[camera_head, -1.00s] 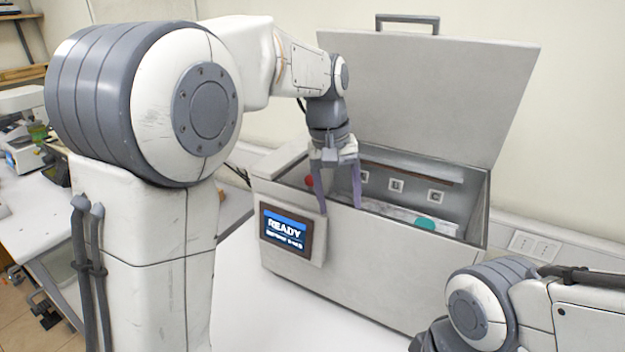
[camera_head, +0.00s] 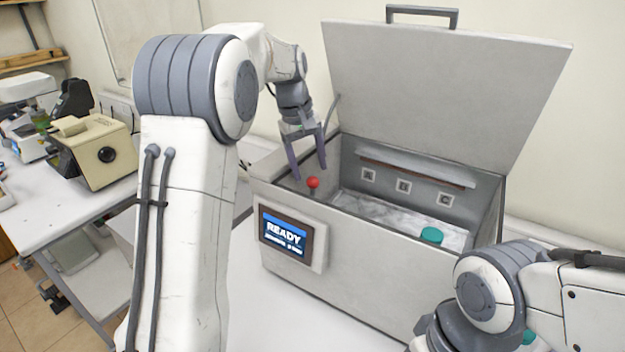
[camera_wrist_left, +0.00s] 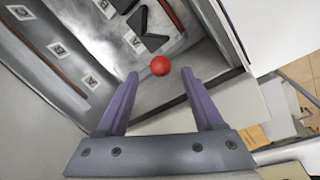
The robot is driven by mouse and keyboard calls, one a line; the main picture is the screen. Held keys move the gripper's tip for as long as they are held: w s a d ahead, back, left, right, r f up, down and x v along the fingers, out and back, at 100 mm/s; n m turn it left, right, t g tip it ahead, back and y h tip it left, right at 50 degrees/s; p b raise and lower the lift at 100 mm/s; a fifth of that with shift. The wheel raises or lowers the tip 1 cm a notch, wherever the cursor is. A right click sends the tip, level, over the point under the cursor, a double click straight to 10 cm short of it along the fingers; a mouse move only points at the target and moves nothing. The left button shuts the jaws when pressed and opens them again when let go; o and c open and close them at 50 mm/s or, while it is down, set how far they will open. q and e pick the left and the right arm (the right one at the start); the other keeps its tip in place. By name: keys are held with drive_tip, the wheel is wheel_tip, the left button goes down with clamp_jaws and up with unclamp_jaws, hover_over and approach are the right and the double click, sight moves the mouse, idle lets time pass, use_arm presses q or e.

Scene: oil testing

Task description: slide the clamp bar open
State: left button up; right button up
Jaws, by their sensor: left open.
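A red ball knob (camera_head: 313,183) stands on a short stem inside the left end of the open grey box (camera_head: 345,245). My left gripper (camera_head: 308,172) is open and empty, fingers pointing down at the box's left end, close to the knob. In the left wrist view the knob (camera_wrist_left: 160,65) appears between and just beyond the two purple fingertips (camera_wrist_left: 160,75); contact cannot be told. A long bar (camera_head: 415,172) runs along the inner back wall above labels A, B and C. Which part is the clamp bar is unclear. My right gripper is out of view.
The raised lid (camera_head: 445,90) stands behind the box. A screen (camera_head: 286,232) reading READY is on its front. A teal cap (camera_head: 431,235) sits inside at the right. Dark angular pieces (camera_wrist_left: 150,30) show in the left wrist view. A beige instrument (camera_head: 95,150) stands on the left table.

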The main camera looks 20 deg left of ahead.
sight(311, 177)
use_arm(q)
drive_tip(key=shift+w+d+f+p, duration=0.1)
drive_tip(key=shift+d+f+p, duration=0.05)
drive_tip(key=shift+f, duration=0.7)
drive_tip(key=shift+w+d+f+p, duration=0.1)
drive_tip(key=shift+w+f+p, duration=0.05)
drive_tip(key=shift+f, duration=0.75)
drive_tip(key=shift+w+d+f+p, duration=0.1)
drive_tip(key=shift+d+f+p, duration=0.05)
drive_tip(key=shift+f, duration=0.7)
clamp_jaws()
